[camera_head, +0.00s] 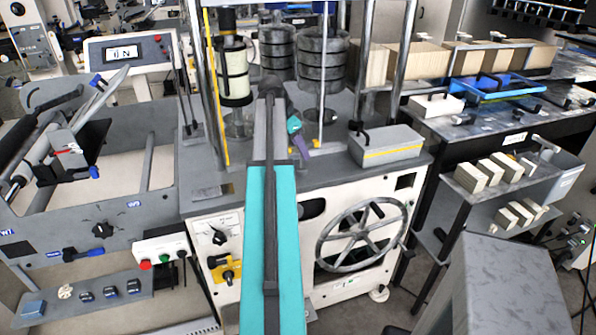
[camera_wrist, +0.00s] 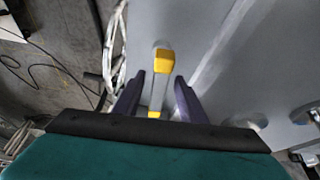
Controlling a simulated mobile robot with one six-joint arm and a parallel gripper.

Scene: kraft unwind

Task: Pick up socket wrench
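A slim grey bar with a yellow block at its far end and yellow at its near end, which looks like the socket wrench (camera_wrist: 165,60), lies on a grey surface in the wrist view. My gripper (camera_wrist: 159,77) has its two purple fingers spread on either side of the bar, with a gap showing beside it. Whether either finger touches it I cannot tell. In the head view my gripper (camera_head: 299,144) is over the machine's grey top, partly behind my teal arm. I cannot make out the wrench there.
The grey machine top (camera_head: 340,172) carries dark stacked rolls (camera_head: 320,65), metal posts and a grey box with a yellow stripe (camera_head: 388,148). A handwheel (camera_head: 362,235) is on its front. Shelves with pale blocks (camera_head: 480,172) stand at the right.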

